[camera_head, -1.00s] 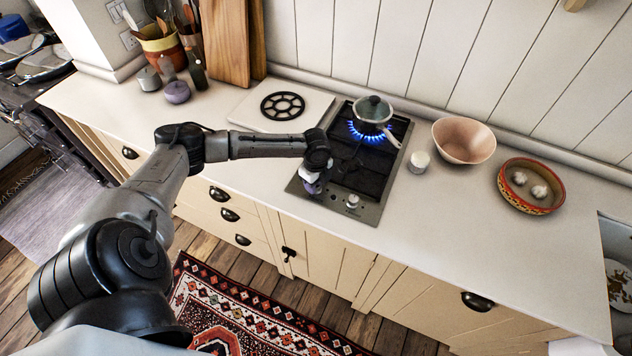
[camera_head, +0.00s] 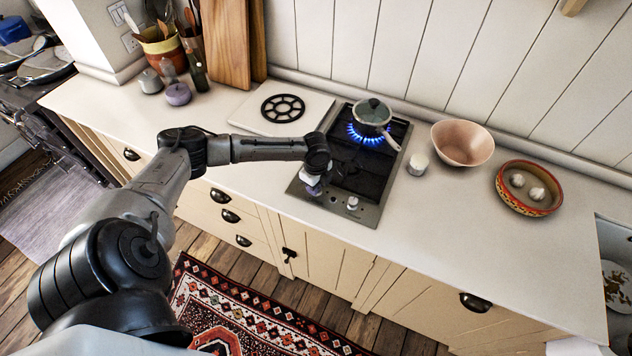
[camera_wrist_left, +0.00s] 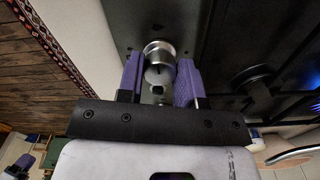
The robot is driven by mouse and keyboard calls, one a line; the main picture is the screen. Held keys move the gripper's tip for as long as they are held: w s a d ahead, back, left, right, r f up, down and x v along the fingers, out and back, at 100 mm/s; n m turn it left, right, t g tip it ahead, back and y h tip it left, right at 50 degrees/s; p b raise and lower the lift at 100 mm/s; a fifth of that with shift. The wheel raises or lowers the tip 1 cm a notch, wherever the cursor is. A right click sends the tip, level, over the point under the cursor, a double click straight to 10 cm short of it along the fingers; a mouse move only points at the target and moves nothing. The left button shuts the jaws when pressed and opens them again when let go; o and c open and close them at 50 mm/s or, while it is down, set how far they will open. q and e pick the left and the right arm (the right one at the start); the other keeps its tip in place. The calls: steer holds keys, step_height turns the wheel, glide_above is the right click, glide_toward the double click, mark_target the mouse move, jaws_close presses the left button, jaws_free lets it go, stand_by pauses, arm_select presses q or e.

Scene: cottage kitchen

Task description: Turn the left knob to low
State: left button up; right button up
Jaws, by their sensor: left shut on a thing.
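The stove (camera_head: 370,210) is a dark two-burner hob set in the counter. Its left knob is hidden under my left gripper in the head view. In the left wrist view the left knob (camera_wrist_left: 158,55) is a round silver knob between the purple fingers. My left gripper (camera_wrist_left: 160,78) is shut on it, a finger on either side. In the head view my left gripper (camera_head: 313,188) points down at the hob's front left corner. The right knob (camera_head: 352,203) stands free beside it. Blue flames burn under the pot at the back burner. My right gripper is not in view.
A lidded saucepan (camera_head: 372,112) sits on the lit back burner (camera_head: 356,134), its handle pointing front right. A white jar (camera_head: 418,164), a pink bowl (camera_head: 462,143) and a patterned bowl with garlic (camera_head: 529,188) stand to the right. A white board with a black trivet (camera_head: 283,108) lies left of the hob.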

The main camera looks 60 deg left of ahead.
arm_select(q)
steer(key=n+p, duration=0.2)
steer(key=p, duration=0.1)
steer(key=n+p, duration=0.6)
steer(key=p, duration=0.1)
steer(key=shift+d+r, duration=0.15)
steer(key=shift+r, duration=0.15)
steer(key=n+p, duration=0.2)
steer(key=n, duration=0.1)
steer(key=shift+p, duration=0.35)
steer(key=shift+f+n+p, duration=0.2)
steer(key=shift+n+p, duration=0.7)
steer(key=shift+n, duration=0.5)
steer(key=o, duration=0.6)
steer(key=shift+o, duration=0.2)
step_height(320, 180, up, 14)
steer(key=shift+f, duration=0.15)
